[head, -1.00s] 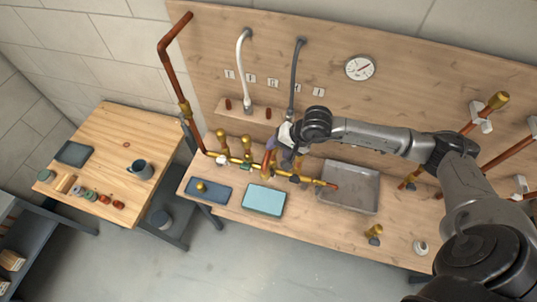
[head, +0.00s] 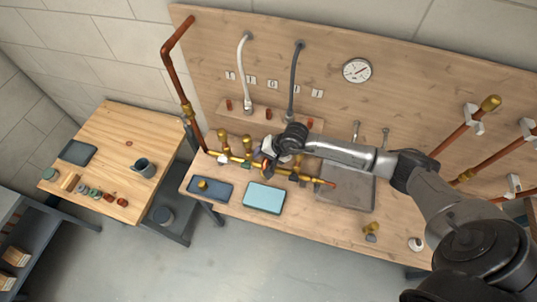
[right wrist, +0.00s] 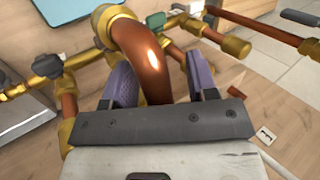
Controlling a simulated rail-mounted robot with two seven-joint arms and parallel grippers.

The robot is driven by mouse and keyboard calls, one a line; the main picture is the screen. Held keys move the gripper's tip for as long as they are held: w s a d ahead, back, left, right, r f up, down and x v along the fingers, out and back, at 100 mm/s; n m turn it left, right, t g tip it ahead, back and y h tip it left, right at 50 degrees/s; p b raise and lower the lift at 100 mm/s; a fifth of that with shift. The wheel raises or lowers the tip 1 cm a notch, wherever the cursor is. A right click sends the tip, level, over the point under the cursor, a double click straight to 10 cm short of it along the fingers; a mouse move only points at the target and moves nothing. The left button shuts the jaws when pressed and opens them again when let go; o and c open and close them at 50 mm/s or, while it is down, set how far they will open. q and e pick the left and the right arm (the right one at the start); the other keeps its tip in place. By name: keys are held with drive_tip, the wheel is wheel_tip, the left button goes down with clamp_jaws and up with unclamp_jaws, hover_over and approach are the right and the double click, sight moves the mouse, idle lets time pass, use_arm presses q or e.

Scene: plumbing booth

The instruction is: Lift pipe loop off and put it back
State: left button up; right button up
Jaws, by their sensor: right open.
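The copper pipe loop (right wrist: 142,50) arches up between my right gripper's purple fingers in the right wrist view. My right gripper (right wrist: 159,80) is open, with one finger on each side of the loop. I cannot tell whether either finger touches it. In the head view my right gripper (head: 272,162) is over the brass and copper pipe run (head: 305,177) on the bench, and it hides most of the loop there. My left gripper is not in view.
A teal mat (head: 263,197) and a dark blue tray (head: 211,189) lie in front of the pipe run. A grey metal tray (head: 345,190) is to the right, partly under my arm. Brass valves (head: 223,142) stand at the left.

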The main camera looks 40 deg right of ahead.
clamp_jaws()
idle(0.5)
drive_tip(key=shift+r, duration=0.2)
wheel_tip(320, 180, up, 4)
drive_tip(key=shift+s+d+f+b, duration=0.1)
drive_tip(key=shift+d+b, duration=0.05)
drive_tip(key=shift+b, duration=0.85)
drive_tip(key=s+f+b+v, duration=0.1)
drive_tip(key=s+b+v, duration=0.1)
drive_tip(key=v, duration=1.3)
drive_tip(key=shift+s+d, duration=0.2)
drive_tip(key=shift+s, duration=0.6)
